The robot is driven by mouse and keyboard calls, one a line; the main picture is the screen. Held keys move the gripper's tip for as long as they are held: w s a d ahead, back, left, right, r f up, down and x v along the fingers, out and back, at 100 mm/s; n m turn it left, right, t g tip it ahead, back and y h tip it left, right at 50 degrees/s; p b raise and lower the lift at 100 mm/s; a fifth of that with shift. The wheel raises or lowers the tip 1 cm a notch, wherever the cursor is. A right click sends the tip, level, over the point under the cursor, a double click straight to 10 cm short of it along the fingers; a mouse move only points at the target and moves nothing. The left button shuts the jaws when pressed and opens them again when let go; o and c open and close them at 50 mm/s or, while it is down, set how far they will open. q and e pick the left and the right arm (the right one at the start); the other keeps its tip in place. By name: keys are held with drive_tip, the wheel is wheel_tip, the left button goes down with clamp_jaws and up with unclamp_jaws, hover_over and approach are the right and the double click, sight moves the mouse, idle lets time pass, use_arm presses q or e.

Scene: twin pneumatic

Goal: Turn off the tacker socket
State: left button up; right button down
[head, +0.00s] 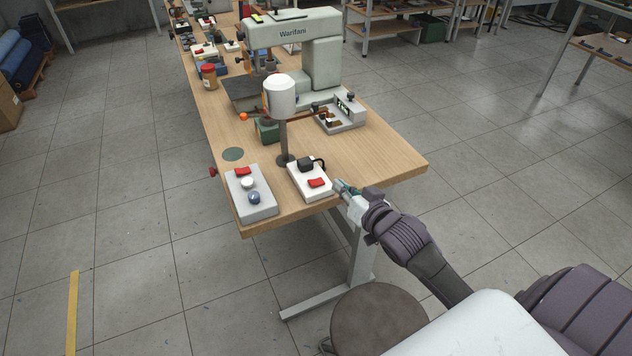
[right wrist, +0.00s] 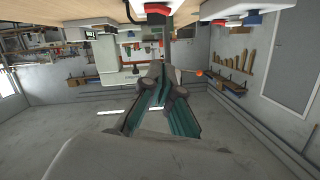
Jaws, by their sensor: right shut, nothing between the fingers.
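A white socket box (head: 309,184) with a black plug (head: 306,164) and a red rocker switch (head: 317,183) sits near the table's front edge. A grey box (head: 251,206) to its left carries a red switch (head: 242,171), a white knob and a blue knob. No label is readable, so I cannot tell which is the tacker socket. My right gripper (head: 341,187) is shut and empty just right of the white box's red switch; contact cannot be told. In the upside-down right wrist view, the gripper (right wrist: 160,78) shows below a red switch (right wrist: 157,9). My left gripper is out of view.
The wooden table (head: 385,160) has bare room at its right front corner. Behind the boxes stand a white-topped post (head: 280,98), a small grey device (head: 343,113) and the big pale press (head: 322,62). A round stool (head: 378,318) stands below my arm.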

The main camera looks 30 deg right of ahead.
hover_over(316, 192)
drive_tip(key=d, duration=0.2)
drive_tip(key=f, duration=0.3)
drive_tip(key=a+f, duration=0.1)
drive_tip(key=f, duration=0.1)
drive_tip(key=shift+a, duration=0.25)
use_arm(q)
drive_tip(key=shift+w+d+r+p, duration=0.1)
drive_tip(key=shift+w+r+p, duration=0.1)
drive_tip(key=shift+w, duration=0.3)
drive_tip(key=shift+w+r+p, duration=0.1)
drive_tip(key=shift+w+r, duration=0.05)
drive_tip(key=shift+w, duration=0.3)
use_arm(e)
drive_tip(key=shift+a+f, duration=0.2)
drive_tip(key=shift+f, duration=0.25)
